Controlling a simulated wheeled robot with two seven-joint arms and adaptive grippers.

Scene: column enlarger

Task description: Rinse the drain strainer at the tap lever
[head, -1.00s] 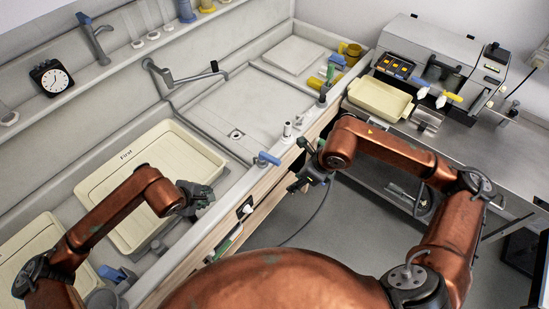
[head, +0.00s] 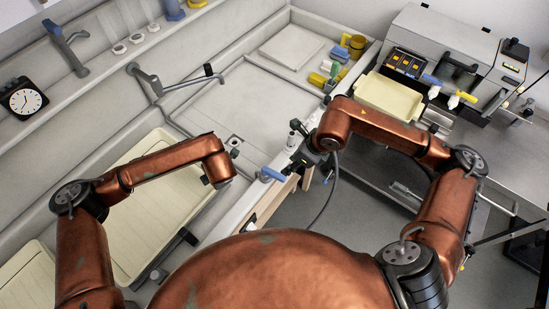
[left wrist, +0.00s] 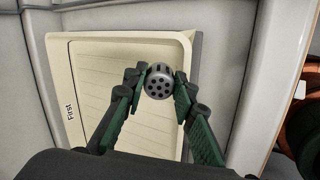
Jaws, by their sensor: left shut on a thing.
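The drain strainer (left wrist: 158,84) is a small grey round piece with dark holes, seen in the left wrist view. My left gripper (left wrist: 158,88) is shut on it, with green-padded fingers on either side, above the cream tray (left wrist: 62,70) marked "First". In the head view my left forearm hides this gripper and the strainer. The grey tap (head: 147,82) stands at the sink's back wall, its spout reaching right, with a black-tipped part (head: 208,69). My right gripper (head: 306,158) is at the sink's front edge; its fingers are too dark and small to judge.
The sink basin floor (head: 205,112) is bare, with a drain (head: 233,142). A black clock (head: 22,98) and a blue-topped fixture (head: 66,45) are on the back ledge. A machine and a cream tray (head: 388,96) stand right.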

